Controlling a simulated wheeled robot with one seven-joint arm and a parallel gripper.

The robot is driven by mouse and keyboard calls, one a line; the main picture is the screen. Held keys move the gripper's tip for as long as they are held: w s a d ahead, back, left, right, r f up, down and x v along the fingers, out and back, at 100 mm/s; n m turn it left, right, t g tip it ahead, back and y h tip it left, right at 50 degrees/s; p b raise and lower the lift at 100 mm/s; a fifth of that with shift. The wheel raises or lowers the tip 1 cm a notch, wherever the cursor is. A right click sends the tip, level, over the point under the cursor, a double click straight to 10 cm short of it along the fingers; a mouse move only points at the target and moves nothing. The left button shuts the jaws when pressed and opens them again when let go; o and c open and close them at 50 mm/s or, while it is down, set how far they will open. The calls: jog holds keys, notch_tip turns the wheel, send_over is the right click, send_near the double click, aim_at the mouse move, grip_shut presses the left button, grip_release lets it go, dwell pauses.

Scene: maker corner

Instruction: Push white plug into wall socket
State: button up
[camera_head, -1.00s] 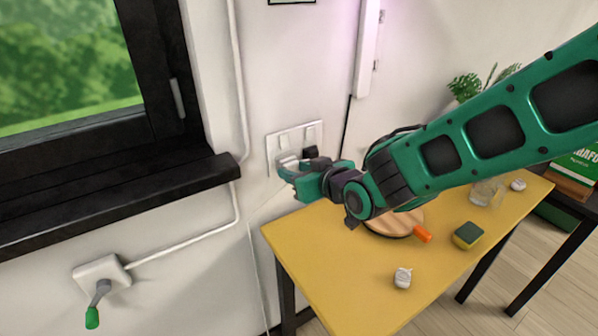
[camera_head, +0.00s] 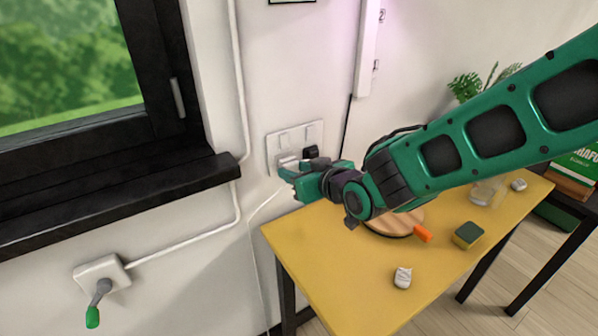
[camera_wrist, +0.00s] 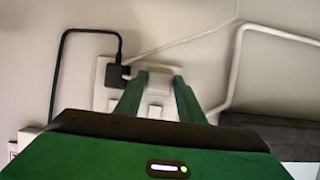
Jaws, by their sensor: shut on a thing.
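The wall socket (camera_head: 312,131) is a white double plate with switches, on the wall behind the yellow table. It also shows in the wrist view (camera_wrist: 101,98). My gripper (camera_head: 286,172) is at its left half, and its two fingers in the wrist view (camera_wrist: 159,80) are shut on the white plug (camera_wrist: 158,83). The plug is in front of the plate, at or very close to its face. In the head view the plug (camera_head: 287,161) is mostly hidden by the fingers. I cannot tell how deep its pins sit.
A black plug (camera_wrist: 117,77) with a black cable fills the other socket half, close beside my fingers. A white cable (camera_head: 262,206) hangs below my gripper. The black window sill (camera_head: 120,205) juts out left. The yellow table (camera_head: 330,270) holds several small objects.

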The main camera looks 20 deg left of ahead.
jog(key=shift+w+a, duration=0.35)
jog(key=shift+a, duration=0.05)
dwell(0.9)
jog(key=o, duration=1.1)
jog(key=shift+c, duration=0.2)
jog(key=v, duration=1)
jog(key=shift+d, duration=0.3)
jog(key=shift+s+r, duration=0.1)
jog(key=shift+s, duration=0.05)
